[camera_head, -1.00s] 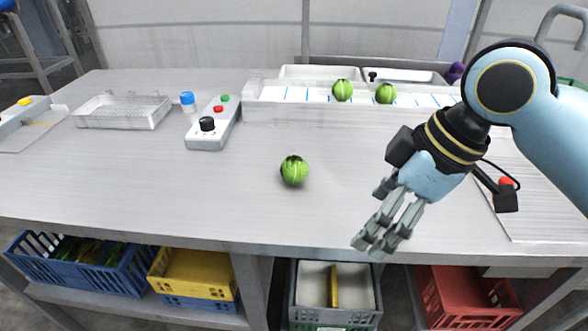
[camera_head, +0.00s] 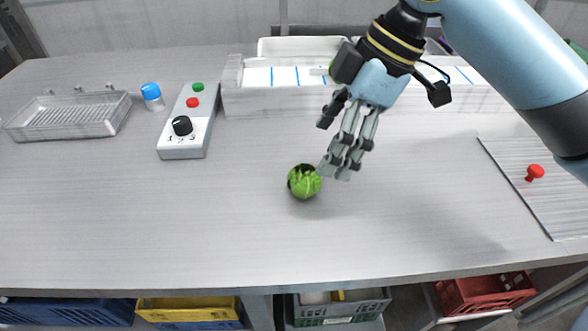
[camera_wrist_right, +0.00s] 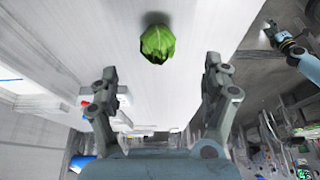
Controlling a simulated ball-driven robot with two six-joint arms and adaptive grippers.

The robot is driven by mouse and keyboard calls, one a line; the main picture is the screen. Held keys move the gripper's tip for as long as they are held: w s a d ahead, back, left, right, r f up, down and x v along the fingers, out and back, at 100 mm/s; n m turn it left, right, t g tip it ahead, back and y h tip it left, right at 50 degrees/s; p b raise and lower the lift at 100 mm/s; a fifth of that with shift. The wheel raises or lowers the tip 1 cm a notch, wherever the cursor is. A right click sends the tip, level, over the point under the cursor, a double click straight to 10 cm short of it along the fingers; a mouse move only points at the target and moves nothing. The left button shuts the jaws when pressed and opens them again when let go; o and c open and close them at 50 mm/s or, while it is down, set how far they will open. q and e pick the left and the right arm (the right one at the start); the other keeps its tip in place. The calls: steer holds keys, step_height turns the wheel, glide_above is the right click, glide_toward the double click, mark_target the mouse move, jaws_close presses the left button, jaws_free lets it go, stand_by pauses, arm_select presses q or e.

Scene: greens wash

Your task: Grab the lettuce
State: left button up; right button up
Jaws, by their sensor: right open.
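A small round green lettuce (camera_head: 304,182) lies alone on the grey table top, near the middle of the head view. My right gripper (camera_head: 338,170) hangs just to its right and a little above it, fingers pointing down and left. In the right wrist view the lettuce (camera_wrist_right: 157,43) shows whole, ahead of the two spread fingers and midway between their lines. The right gripper (camera_wrist_right: 163,80) is open and empty, and no finger is seen on the lettuce there.
A control box (camera_head: 187,122) with buttons and a knob stands left, beside a blue-capped bottle (camera_head: 152,97) and a clear tray (camera_head: 70,116). A white trough (camera_head: 270,98) with blue marks runs along the back. A ridged board (camera_head: 545,185) lies right. The front table is clear.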

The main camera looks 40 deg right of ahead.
mark_target(311, 166)
steer(key=x, duration=0.3)
steer(key=shift+s+a+f+b, duration=0.1)
steer(key=shift+a+f+b, duration=0.1)
steer(key=shift+f+b, duration=0.1)
steer(key=shift+w+f, duration=0.2)
steer(key=shift+f, duration=0.1)
steer(key=x, duration=0.4)
steer(key=shift+w+a+f+b, duration=0.15)
steer(key=shift+w+f+b, duration=0.1)
steer(key=shift+w+b, duration=0.1)
steer(key=c, duration=0.4)
arm_select(q)
steer(key=shift+s+f+g, duration=0.15)
steer(key=shift+s+f, duration=0.25)
steer(key=shift+s, duration=0.2)
steer(key=shift+s+f+g, duration=0.15)
steer(key=shift+s+f, duration=0.2)
steer(key=shift+s, duration=0.2)
arm_select(e)
steer(key=c, duration=0.9)
